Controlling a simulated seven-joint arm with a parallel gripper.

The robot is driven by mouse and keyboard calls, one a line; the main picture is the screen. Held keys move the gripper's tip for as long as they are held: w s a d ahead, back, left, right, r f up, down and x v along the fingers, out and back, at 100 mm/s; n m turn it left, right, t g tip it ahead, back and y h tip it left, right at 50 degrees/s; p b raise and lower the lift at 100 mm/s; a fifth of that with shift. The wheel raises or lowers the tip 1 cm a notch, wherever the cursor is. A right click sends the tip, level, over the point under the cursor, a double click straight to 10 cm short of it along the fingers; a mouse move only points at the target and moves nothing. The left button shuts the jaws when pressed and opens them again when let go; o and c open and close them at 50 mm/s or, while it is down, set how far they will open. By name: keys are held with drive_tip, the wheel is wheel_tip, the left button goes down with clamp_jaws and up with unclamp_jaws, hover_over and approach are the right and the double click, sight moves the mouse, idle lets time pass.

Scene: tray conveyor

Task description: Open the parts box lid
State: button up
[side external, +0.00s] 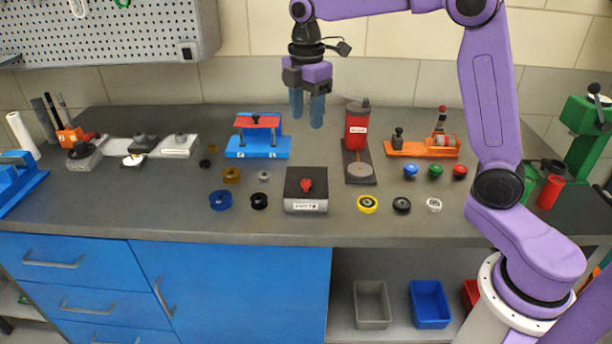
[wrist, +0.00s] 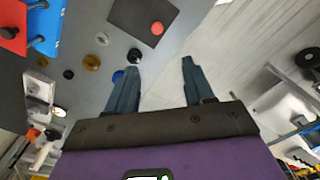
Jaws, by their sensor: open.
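The parts box (side external: 305,206) is a small light grey box with a label on its front, near the front middle of the bench. Its dark lid (side external: 294,180) lies flat on top and looks shut. A red knob (side external: 306,185) stands on the lid. In the wrist view the dark lid (wrist: 124,16) and the red knob (wrist: 157,28) show at the top, beyond the fingertips. My gripper (side external: 307,112) has blue-grey fingers, open and empty, high above the bench behind the box. In the wrist view my gripper (wrist: 160,66) has nothing between its fingers.
Rings and wheels lie left of the box, including a blue ring (side external: 220,201). A yellow ring (side external: 367,204) and others lie to the right. A red cylinder press (side external: 357,128) and a blue fixture (side external: 258,147) stand behind. The bench in front of the box is clear.

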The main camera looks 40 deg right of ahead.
sight(306, 181)
drive_tip(key=f, duration=1.7)
drive_tip(key=shift+w+d+f, duration=0.15)
drive_tip(key=shift+w+f, duration=0.05)
drive_tip(key=shift+w, duration=0.05)
clamp_jaws()
